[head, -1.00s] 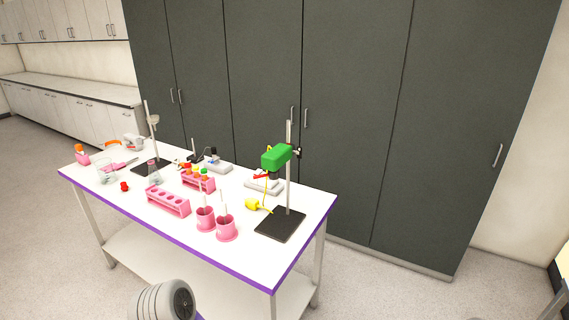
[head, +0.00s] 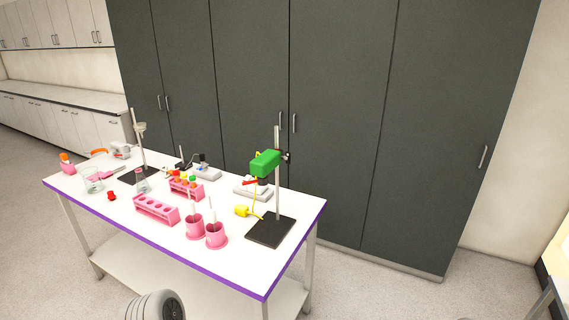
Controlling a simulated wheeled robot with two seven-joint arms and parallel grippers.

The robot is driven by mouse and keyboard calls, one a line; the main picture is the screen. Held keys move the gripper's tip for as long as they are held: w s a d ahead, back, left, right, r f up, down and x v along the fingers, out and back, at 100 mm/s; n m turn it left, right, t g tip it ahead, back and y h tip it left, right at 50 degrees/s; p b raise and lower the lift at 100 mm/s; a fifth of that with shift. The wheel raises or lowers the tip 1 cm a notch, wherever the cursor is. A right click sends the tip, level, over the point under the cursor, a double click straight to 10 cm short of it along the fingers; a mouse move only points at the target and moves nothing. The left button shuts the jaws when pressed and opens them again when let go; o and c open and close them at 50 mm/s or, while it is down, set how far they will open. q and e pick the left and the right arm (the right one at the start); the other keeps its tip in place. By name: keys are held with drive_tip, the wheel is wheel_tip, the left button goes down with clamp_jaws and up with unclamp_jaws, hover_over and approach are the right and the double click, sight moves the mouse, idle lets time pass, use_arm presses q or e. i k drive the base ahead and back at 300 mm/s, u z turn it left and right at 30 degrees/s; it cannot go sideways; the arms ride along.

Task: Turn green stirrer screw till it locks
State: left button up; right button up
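The green stirrer (head: 265,163) is clamped to an upright metal rod (head: 277,170) on a black base plate (head: 270,230) at the right end of the white table. A small dark screw or clamp knob (head: 287,157) shows at the rod, just right of the green body; its details are too small to tell. A rounded grey part of mine (head: 153,306) shows at the bottom edge. Neither gripper is in view.
The white table (head: 120,215) with a purple edge holds pink racks (head: 157,210), pink cylinder stands (head: 215,236), a second stand (head: 139,150) and glassware. A yellow plug (head: 242,211) lies near the base plate. Dark cabinets (head: 330,120) stand behind. Floor right of the table is clear.

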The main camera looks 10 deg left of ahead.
sight(287, 158)
drive_tip(key=z, duration=1.3)
drive_tip(key=i, duration=2.5)
drive_tip(key=u, duration=2.75)
